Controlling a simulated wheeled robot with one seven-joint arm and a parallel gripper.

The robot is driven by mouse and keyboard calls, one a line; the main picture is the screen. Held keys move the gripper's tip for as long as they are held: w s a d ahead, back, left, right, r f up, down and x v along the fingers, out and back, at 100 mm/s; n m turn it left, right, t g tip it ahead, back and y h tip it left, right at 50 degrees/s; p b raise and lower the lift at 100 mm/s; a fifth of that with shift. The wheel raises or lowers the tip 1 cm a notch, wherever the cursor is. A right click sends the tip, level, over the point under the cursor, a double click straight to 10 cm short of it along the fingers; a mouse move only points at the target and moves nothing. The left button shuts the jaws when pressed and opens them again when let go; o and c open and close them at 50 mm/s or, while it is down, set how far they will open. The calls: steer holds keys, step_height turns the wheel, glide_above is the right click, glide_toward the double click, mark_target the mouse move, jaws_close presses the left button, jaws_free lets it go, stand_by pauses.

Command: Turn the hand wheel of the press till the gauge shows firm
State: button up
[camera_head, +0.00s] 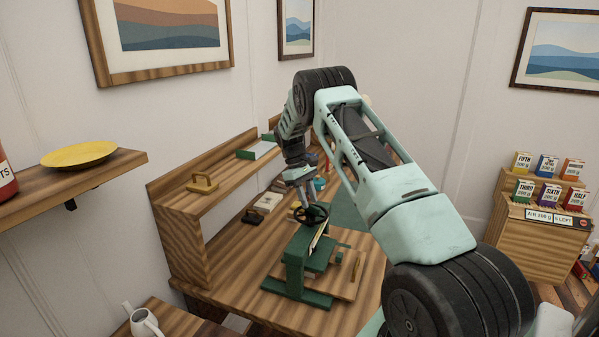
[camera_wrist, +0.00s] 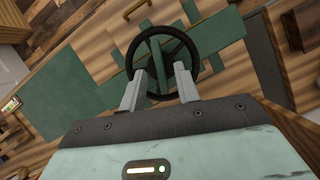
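The green press (camera_head: 297,268) stands on the wooden desk, with its dark hand wheel (camera_head: 322,220) at the top. In the wrist view the black wheel rim (camera_wrist: 129,58) is seen from above, over the green frame. My gripper (camera_head: 303,192) points down at the wheel from above. In the wrist view its two fingers (camera_wrist: 160,72) are spread apart, with tips over the wheel and a green bar showing between them. I cannot tell whether the fingers touch the wheel. A pale strip lies by the press, but no gauge reading can be made out.
The desk (camera_head: 225,245) has a raised shelf (camera_head: 178,218) with a yellow-handled item (camera_head: 202,183). Small boxes lie behind the press. A wooden cabinet (camera_head: 525,240) with several coloured packets stands right. A white jug (camera_head: 144,322) is front left. Desk left of the press is clear.

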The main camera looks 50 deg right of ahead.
steer(key=b+v, duration=0.2)
steer(key=v, duration=1.3)
steer(key=shift+r, duration=0.25)
steer(key=shift+s+d, duration=0.1)
stand_by(0.6)
